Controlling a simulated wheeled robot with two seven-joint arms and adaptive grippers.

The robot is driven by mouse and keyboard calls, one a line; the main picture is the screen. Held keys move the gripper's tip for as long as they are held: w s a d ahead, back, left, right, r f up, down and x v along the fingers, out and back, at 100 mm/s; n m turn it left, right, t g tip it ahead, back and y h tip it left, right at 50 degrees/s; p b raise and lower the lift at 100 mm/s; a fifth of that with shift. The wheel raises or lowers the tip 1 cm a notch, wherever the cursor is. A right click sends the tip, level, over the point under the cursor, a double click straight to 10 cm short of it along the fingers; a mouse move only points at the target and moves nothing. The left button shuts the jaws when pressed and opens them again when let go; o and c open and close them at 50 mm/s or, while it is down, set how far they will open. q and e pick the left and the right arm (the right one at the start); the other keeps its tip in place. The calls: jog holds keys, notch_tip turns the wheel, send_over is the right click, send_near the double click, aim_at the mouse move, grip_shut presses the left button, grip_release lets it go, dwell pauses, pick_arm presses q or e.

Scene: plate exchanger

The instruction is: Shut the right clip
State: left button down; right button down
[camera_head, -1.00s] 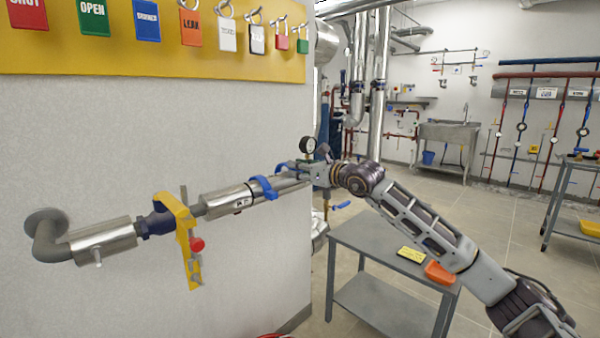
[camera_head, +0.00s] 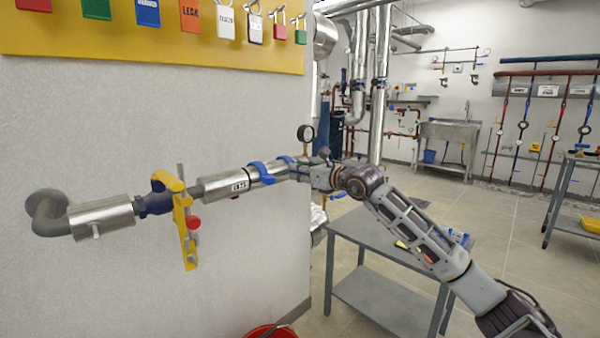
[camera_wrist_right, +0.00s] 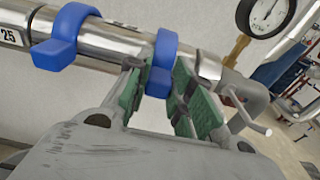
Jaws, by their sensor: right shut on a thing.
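The right clip (camera_wrist_right: 160,64) is a blue band around a steel pipe sleeve. In the right wrist view its lower tab sits between the green-padded fingers of my right gripper (camera_wrist_right: 162,92), which is shut on it. In the head view this gripper (camera_head: 307,172) is at the right end of the pipe, and the right clip (camera_head: 287,160) shows just left of it. A second blue clip (camera_wrist_right: 66,38) is on the same sleeve to the left, its tab sticking out; it also shows in the head view (camera_head: 262,171). My left gripper is not in view.
A pressure gauge (camera_head: 305,134) stands on the pipe by my right gripper. A yellow bracket with a red knob (camera_head: 183,215) is on the pipe's left part. A grey cart (camera_head: 385,295) stands below my right arm. A red bucket (camera_head: 268,331) is on the floor.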

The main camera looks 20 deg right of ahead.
jog(key=shift+a+f, duration=0.2)
jog(key=shift+f, duration=0.7)
jog(key=c, duration=1.3)
grip_release()
jog(key=shift+d, duration=0.2)
jog(key=shift+o, duration=0.3)
jog(key=shift+r, duration=0.35)
jog(key=shift+s, duration=0.15)
jog(key=v, duration=1.1)
jog(key=shift+s, duration=0.3)
jog(key=shift+s+d, duration=0.1)
jog(key=shift+d, duration=0.05)
